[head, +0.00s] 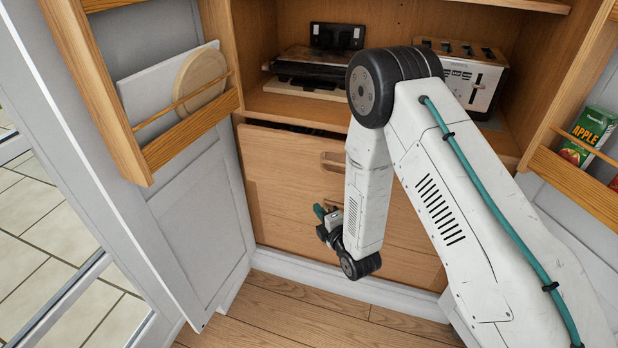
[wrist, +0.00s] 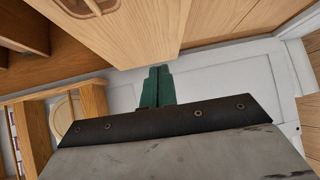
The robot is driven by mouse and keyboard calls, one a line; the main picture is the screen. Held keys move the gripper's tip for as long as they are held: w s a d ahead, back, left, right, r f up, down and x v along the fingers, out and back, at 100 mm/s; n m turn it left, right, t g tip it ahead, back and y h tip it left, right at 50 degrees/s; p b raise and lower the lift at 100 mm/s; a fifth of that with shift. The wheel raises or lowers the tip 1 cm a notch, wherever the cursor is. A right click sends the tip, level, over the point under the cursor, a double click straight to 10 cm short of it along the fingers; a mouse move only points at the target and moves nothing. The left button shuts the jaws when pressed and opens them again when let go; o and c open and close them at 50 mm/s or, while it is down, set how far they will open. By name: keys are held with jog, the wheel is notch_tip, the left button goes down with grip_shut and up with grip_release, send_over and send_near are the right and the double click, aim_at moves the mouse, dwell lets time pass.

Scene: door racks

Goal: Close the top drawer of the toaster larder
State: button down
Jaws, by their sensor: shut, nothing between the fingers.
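The toaster larder stands with its doors open, and a toaster (head: 460,72) is on its shelf. Below the shelf is the wooden top drawer (head: 285,175), with a handle cut-out (head: 332,161) near its upper edge. A dark gap shows above the drawer front, so it stands somewhat out. My arm hides its right part. My gripper (head: 319,211) is in front of the drawer front, low and left of the arm link; contact cannot be told. In the wrist view the teal fingers (wrist: 157,86) are together and empty, beside the edge of a wooden panel (wrist: 140,35).
The left door (head: 200,225) carries a rack with a white board and a round wooden board (head: 201,78). The right door rack holds an apple carton (head: 590,135). A dark appliance (head: 310,68) lies on the shelf. Wooden floor (head: 290,318) in front is clear.

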notch_tip(320, 180, up, 2)
jog(key=t, duration=0.1)
send_near(303, 169)
jog(key=w+a, duration=0.2)
jog(key=a, duration=0.2)
jog(key=shift+w+d+f+m+y, duration=0.15)
jog(key=shift+w+d, duration=0.2)
jog(key=shift+w, duration=0.2)
jog(key=shift+w+d+f+m+y, duration=0.15)
jog(key=shift+w+d, duration=0.25)
jog(key=shift+w, duration=0.15)
jog(key=shift+w+d, duration=0.15)
jog(key=shift+w, duration=0.45)
